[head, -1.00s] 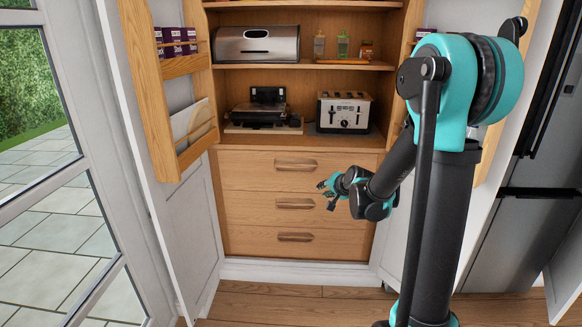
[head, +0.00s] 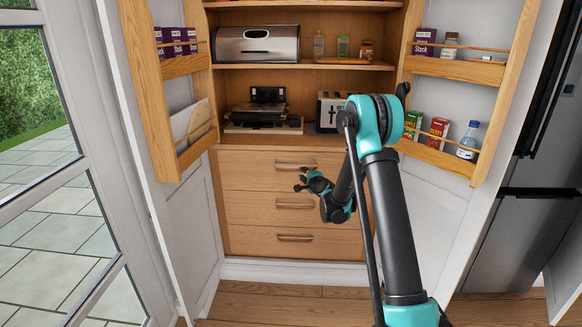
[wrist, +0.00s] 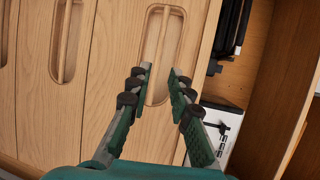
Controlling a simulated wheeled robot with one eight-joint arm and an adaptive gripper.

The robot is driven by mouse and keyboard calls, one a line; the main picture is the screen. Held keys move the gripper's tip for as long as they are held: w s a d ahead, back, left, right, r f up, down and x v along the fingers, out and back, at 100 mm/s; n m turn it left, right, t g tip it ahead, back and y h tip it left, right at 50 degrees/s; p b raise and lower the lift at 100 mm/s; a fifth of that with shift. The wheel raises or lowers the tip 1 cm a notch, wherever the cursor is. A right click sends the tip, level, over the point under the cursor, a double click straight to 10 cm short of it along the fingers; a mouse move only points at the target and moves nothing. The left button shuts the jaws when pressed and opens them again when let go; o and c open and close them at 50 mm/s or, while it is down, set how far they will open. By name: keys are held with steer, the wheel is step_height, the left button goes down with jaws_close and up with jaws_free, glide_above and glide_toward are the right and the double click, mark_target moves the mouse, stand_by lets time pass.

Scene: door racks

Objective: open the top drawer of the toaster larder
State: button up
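The toaster larder (head: 230,225) stands open, with three wooden drawers below its counter. The top drawer (head: 245,172) is shut flush and has a long recessed wooden handle (head: 295,164). My gripper (head: 299,179) is just below this handle in the head view. In the wrist view, turned on its side, the top drawer's handle (wrist: 163,55) appears upright. My open, empty fingers (wrist: 160,76) lie on either side of its lower end. I cannot tell how much depth gap is left. The middle drawer's handle (wrist: 70,40) is to the left there.
The toaster (head: 330,108) stands on the counter, partly behind my arm. A black appliance (head: 262,110) is beside it, and a bread bin (head: 257,43) above. Open doors with racks (head: 190,65) flank the larder on both sides. The floor in front is clear.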

mark_target(291, 165)
steer(key=x, duration=1.6)
steer(key=shift+w+a, duration=0.2)
steer(key=shift+w, duration=0.15)
jaws_close()
